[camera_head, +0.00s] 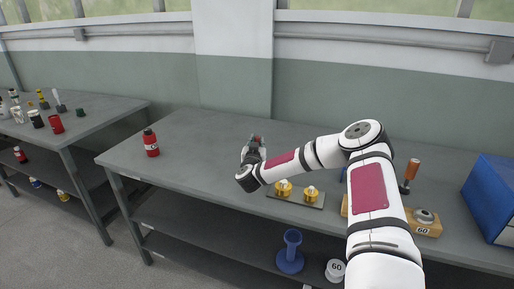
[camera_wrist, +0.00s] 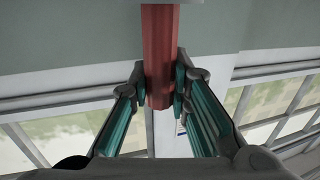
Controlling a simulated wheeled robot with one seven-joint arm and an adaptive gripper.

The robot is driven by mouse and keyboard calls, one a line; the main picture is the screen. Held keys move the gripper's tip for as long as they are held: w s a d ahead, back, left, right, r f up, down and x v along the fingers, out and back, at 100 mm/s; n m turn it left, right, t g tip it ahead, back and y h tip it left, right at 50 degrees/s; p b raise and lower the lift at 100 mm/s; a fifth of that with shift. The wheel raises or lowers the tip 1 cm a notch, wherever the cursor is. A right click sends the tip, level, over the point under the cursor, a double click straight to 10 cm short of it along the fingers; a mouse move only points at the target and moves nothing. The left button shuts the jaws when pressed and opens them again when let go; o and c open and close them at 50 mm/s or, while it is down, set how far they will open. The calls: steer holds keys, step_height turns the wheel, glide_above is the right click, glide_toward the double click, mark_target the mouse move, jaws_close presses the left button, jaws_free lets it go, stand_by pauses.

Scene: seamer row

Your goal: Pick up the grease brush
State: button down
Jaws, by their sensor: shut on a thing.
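My gripper (camera_head: 254,150) is above the middle of the long grey table, shut on a red tool. In the wrist view, a faceted red handle (camera_wrist: 159,55) stands between the two fingers (camera_wrist: 158,88). Its upper end runs out of the picture, and I see no bristles, so I cannot tell for sure that it is the grease brush. In the head view only a small bit of red shows at the gripper.
A red bottle (camera_head: 151,143) stands at the table's left. A dark plate (camera_head: 309,200) bears brass pieces (camera_head: 283,188). A wooden block (camera_head: 426,226) and a blue bin (camera_head: 493,202) are at right. A blue spool (camera_head: 291,252) is on the shelf below. The left table (camera_head: 95,120) holds several containers.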

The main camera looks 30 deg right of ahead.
steer(key=shift+r, duration=4.95)
